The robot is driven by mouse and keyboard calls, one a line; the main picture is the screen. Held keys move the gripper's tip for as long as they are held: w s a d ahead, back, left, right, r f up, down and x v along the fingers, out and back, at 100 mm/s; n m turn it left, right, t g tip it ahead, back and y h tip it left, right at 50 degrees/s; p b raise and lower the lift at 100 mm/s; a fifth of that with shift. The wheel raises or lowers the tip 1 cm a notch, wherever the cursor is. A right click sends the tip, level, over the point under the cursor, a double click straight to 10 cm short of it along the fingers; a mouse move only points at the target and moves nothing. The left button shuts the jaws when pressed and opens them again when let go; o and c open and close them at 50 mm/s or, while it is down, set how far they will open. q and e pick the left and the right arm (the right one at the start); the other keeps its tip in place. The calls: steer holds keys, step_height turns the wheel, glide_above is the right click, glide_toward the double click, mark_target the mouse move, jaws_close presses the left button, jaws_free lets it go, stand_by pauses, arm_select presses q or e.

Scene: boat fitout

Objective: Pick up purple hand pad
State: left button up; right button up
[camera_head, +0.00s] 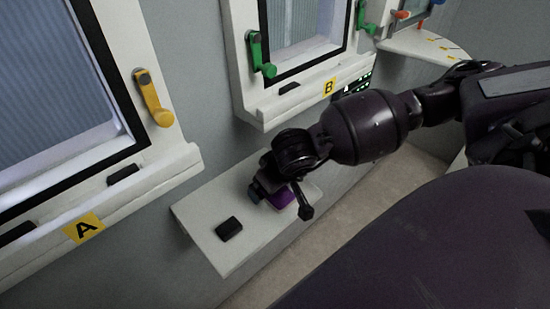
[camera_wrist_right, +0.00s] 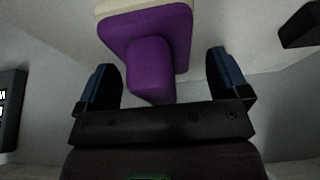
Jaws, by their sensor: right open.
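The purple hand pad (camera_head: 284,197) lies on the white shelf below the windows, partly hidden behind my right gripper in the head view. In the right wrist view the purple hand pad (camera_wrist_right: 150,50) has a broad base and a raised block-like grip, with a pale layer on its far side. My right gripper (camera_wrist_right: 163,85) is open, with one blue-lined finger on each side of the purple grip and gaps visible between them. In the head view my right gripper (camera_head: 270,192) is over the shelf. My left gripper is not in view.
The white shelf (camera_head: 215,252) also carries a small black block (camera_head: 229,228) to the left of the pad. Window frame A with a yellow handle (camera_head: 153,98) and window frame B with a green handle (camera_head: 261,54) rise behind. Their sills jut out near my right arm.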

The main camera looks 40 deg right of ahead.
steer(key=c, duration=1)
steer(key=shift+c, duration=0.3)
steer(key=shift+r, duration=0.15)
